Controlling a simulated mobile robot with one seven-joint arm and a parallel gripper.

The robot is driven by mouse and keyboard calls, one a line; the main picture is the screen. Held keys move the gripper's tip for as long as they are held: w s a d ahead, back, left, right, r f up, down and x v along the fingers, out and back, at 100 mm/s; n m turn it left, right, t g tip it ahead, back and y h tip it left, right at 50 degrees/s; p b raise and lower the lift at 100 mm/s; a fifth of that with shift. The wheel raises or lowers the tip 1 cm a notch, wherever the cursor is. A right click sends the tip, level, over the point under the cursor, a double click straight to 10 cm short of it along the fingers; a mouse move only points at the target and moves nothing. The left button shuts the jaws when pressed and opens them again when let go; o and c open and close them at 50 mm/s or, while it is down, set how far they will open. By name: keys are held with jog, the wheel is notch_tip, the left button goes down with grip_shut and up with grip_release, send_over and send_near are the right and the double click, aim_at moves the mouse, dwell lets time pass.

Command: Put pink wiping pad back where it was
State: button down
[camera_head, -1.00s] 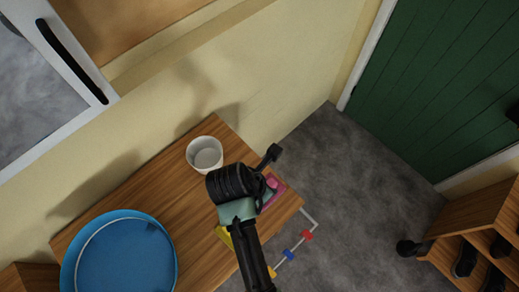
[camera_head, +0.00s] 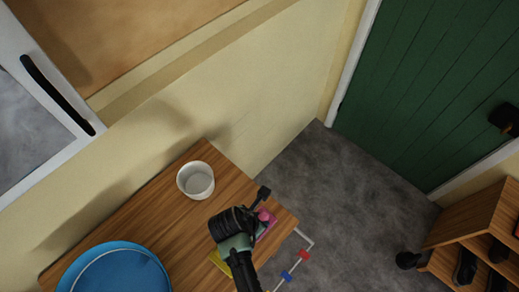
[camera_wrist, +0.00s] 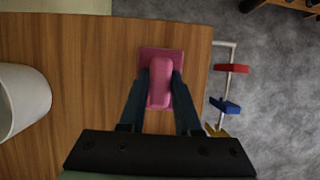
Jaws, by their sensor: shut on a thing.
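The pink wiping pad (camera_wrist: 161,62) has a raised handle on a flat pink base and is over the right end of the wooden table (camera_wrist: 90,70). My gripper (camera_wrist: 160,100) is shut on the pad's handle, one finger on each side. In the head view the pad (camera_head: 265,222) shows partly beside my gripper (camera_head: 252,222). The pad looks very low over the tabletop; I cannot tell whether it touches. Something yellow (camera_head: 220,263) shows on the table beside my arm, mostly hidden by it.
A white cup (camera_head: 196,180) stands near the table's back edge, left of my gripper. A blue round tub (camera_head: 115,272) is at the left. A white rail with coloured clips (camera_head: 303,256) sticks out past the table's right edge. A shoe rack (camera_head: 470,225) stands right.

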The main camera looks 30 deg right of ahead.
jog(key=shift+f, duration=0.15)
jog(key=c, duration=0.6)
grip_release()
